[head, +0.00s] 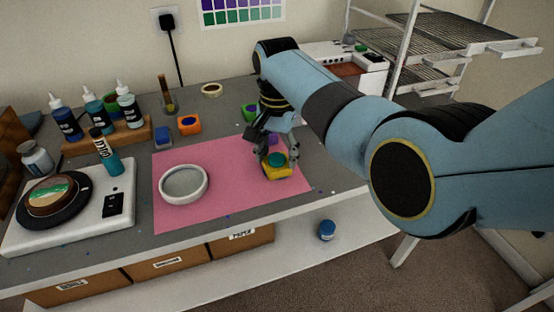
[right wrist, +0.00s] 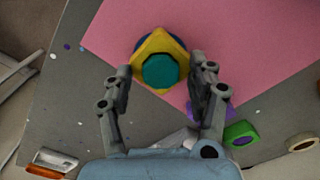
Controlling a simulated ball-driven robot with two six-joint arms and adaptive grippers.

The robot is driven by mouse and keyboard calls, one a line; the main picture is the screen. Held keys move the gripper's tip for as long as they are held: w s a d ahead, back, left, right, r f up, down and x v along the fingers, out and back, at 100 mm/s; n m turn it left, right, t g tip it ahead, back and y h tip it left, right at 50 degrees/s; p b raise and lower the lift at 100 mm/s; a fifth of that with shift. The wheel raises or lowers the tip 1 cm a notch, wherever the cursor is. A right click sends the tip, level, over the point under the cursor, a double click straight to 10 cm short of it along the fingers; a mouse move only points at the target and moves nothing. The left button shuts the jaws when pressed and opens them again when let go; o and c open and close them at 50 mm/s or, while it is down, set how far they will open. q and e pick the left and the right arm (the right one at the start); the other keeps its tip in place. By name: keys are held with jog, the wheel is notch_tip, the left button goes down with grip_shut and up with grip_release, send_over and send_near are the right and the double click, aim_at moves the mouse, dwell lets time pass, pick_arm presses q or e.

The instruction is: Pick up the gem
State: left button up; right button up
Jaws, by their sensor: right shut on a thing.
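A teal, eight-sided gem (head: 277,159) sits in the top of a square yellow block (head: 285,173) at the right of the pink mat (head: 225,200). The contact is hard to see. My left gripper is not in view.
A white round dish (head: 205,187) stands on the mat. An orange block (head: 189,125) and a green block (head: 250,113) stand behind it. A wire rack (head: 445,40) stands at right.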

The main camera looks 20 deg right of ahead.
jog(key=shift+s+f, duration=0.2)
jog(key=c, duration=0.5)
